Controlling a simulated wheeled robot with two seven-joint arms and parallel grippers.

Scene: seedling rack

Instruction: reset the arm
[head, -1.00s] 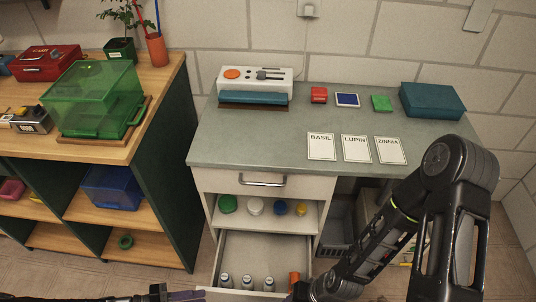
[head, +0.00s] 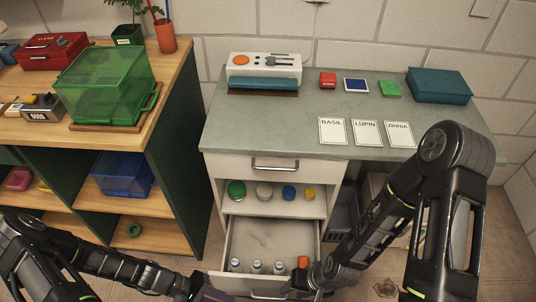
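My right arm comes in from the right, and its gripper (head: 293,288) is low in the head view, at the front right corner of the open lower drawer (head: 270,236). Its fingers are small and dark, so I cannot tell whether they are open or shut. My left arm comes in from the lower left. Its gripper (head: 212,293) is at the bottom edge, by the drawer's front left corner, partly cut off. Its fingers are also unclear. No held object is visible at either gripper.
Several small bottles (head: 256,267) and an orange item (head: 303,262) are in the drawer. The grey-green bench (head: 260,125) above holds labelled cards (head: 367,133), a white device (head: 264,66) and a teal box (head: 440,86). A wooden shelf unit (head: 185,90) with a green translucent bin (head: 105,85) stands left.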

